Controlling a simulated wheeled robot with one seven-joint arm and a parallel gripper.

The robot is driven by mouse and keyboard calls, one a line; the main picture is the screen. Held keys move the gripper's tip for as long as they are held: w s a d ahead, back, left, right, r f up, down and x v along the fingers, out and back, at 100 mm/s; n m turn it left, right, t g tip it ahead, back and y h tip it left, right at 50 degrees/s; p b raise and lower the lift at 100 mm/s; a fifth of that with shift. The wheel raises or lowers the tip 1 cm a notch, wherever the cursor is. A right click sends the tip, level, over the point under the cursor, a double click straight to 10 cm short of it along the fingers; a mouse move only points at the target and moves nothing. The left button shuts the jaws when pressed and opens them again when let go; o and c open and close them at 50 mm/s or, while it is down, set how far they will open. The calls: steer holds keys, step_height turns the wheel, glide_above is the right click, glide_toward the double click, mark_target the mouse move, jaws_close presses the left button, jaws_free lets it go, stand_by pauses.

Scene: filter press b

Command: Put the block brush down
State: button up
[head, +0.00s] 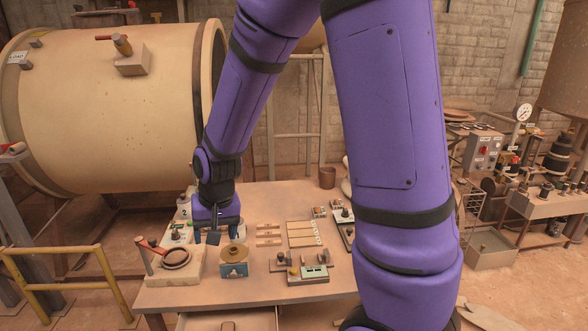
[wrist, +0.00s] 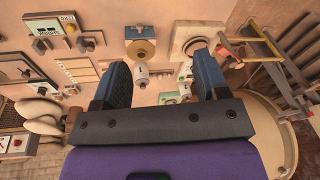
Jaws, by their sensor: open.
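My gripper (head: 206,236) is over the left part of the worktable (head: 270,207) in the head view. In the wrist view my gripper (wrist: 161,62) has its two blue fingers wide apart, with nothing held between them. A small white bottle-like item (wrist: 142,72) shows in the gap, beyond the fingers and apart from them. I cannot pick out the block brush for certain in either view. My arm hides part of the table in the head view.
A blue box with a round brass top (head: 234,262) stands close by my gripper. A pale block with a dark ring (head: 175,260) is at the table's left front. Wooden strips (head: 303,234) and a switch panel (head: 308,274) lie to the right. A large drum (head: 110,110) stands behind.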

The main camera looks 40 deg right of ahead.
steer(key=s+d+r+n+t, duration=0.1)
steer(key=s+d+r+n, duration=0.1)
steer(key=s+r, duration=0.8)
steer(key=s+d+r+n+t, duration=0.2)
steer(key=s+d+r, duration=0.1)
steer(key=s+r, duration=0.7)
steer(key=shift+s+r+h, duration=0.3)
steer(key=shift+s+h, duration=0.05)
steer(key=shift+h, duration=0.05)
steer(key=shift+o, duration=0.5)
steer(key=shift+w+a, duration=0.1)
